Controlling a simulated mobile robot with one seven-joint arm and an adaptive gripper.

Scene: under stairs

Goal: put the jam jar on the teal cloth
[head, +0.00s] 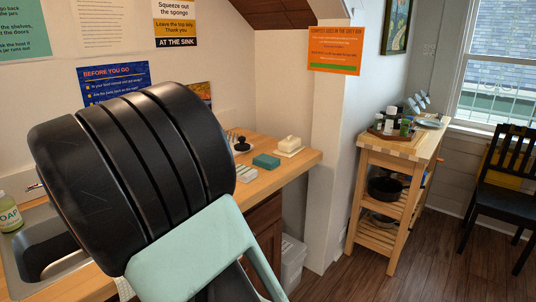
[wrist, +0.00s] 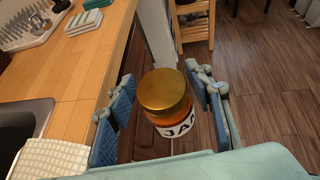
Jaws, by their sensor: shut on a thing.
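The jam jar (wrist: 166,92) has a gold lid, amber contents and a white label with dark letters. It shows in the wrist view, upright between the blue pads of my gripper (wrist: 164,100), which is shut on it. The jar is held in front of the counter's edge, with the cabinet front and floor behind it. In the head view my arm hides the jar and fingers. A folded teal item (head: 266,160), apparently the teal cloth, lies on the wooden counter (head: 298,165) near its far end. A bit of it shows at the top of the wrist view (wrist: 98,3).
A stack of pale, green-edged pieces (head: 247,174) and a white butter dish (head: 290,145) flank the teal item. A sink (head: 35,255) with a soap bottle (head: 10,212) is at left. A wooden cart (head: 395,170) and a dark chair (head: 500,180) stand at right.

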